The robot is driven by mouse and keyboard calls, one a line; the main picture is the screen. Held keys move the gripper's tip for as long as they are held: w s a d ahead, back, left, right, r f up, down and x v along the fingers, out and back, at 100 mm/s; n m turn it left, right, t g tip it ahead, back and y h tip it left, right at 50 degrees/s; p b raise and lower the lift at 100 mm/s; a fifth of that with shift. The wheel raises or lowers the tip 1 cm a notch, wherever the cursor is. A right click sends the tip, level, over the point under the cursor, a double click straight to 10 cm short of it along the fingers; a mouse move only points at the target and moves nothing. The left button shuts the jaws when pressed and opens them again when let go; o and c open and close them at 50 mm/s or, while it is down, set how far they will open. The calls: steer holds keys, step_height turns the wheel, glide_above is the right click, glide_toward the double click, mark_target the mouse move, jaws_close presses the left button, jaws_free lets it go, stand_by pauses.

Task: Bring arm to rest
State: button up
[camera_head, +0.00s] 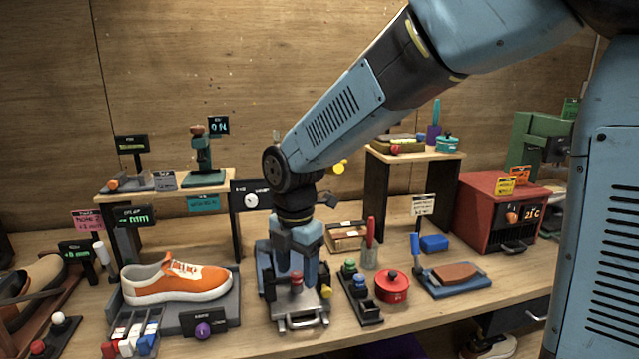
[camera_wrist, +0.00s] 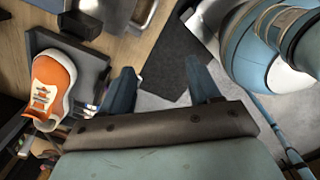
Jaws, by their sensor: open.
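My arm reaches across the head view from the upper right and bends down at the elbow. Floor and a dark patch show beyond the fingertips. I cannot tell the exact gap to the device. An orange and white sneaker (camera_head: 175,281) sits on a grey stand left of my gripper; it also shows in the wrist view (camera_wrist: 52,86).
A red pot (camera_head: 392,287), bottles in a dark rack (camera_head: 371,313) and a blue board with a brown block (camera_head: 457,274) stand right of my gripper. Shelves (camera_head: 439,155) and a red oven (camera_head: 497,215) are behind. Open floor lies before the table.

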steer(key=s+d+r+m+t, duration=0.1)
steer(key=s+d+r+m, duration=0.2)
steer(key=d+m, duration=0.6)
steer(key=s+d+r+m+t, duration=0.2)
steer(key=s+d+r+m, duration=0.2)
steer(key=d+m, duration=0.5)
steer(key=s+d+r+m+t, duration=0.2)
steer(key=s+d+r+m, duration=0.2)
steer(key=d+m, duration=0.5)
steer(key=shift+d+r+m, duration=0.15)
steer(key=shift+d+m, duration=0.25)
steer(key=shift+m, duration=0.3)
